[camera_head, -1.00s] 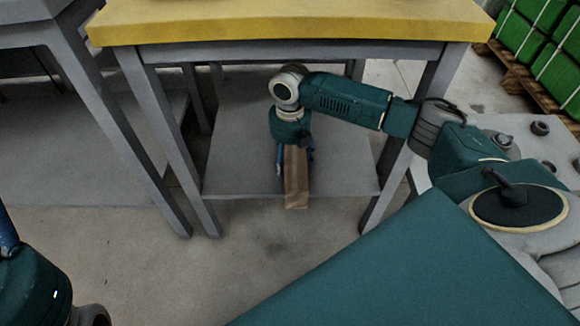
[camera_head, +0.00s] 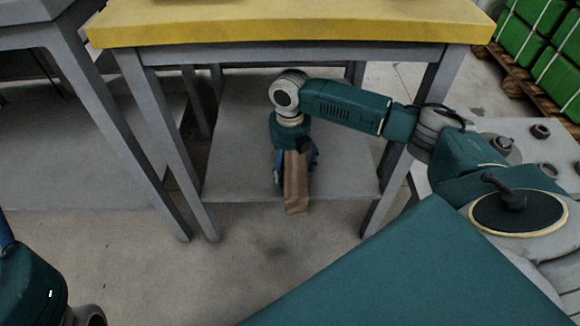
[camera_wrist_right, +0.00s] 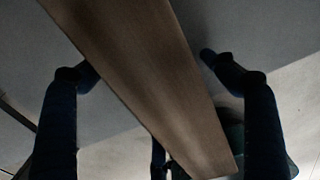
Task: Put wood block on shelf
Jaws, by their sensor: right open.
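The wood block (camera_head: 296,188), a long brown bar, lies on the grey lower shelf (camera_head: 345,178) under the yellow-topped table, its near end sticking out past the front edge. My right gripper (camera_head: 296,168) reaches down over the block, fingers either side of it. In the right wrist view the block (camera_wrist_right: 145,75) runs slantwise between the open fingers of my right gripper (camera_wrist_right: 143,66). The right finger stands clear of it; the left fingertip is close to its edge, and I cannot tell if they touch. My left gripper is out of view; only part of that arm shows at lower left.
The yellow tabletop (camera_head: 290,28) overhangs the shelf, with grey legs (camera_head: 165,150) at its sides. Another grey table (camera_head: 40,38) stands at the left. Green bundles (camera_head: 540,50) on a wooden pallet are at the upper right. The shelf is clear either side of the block.

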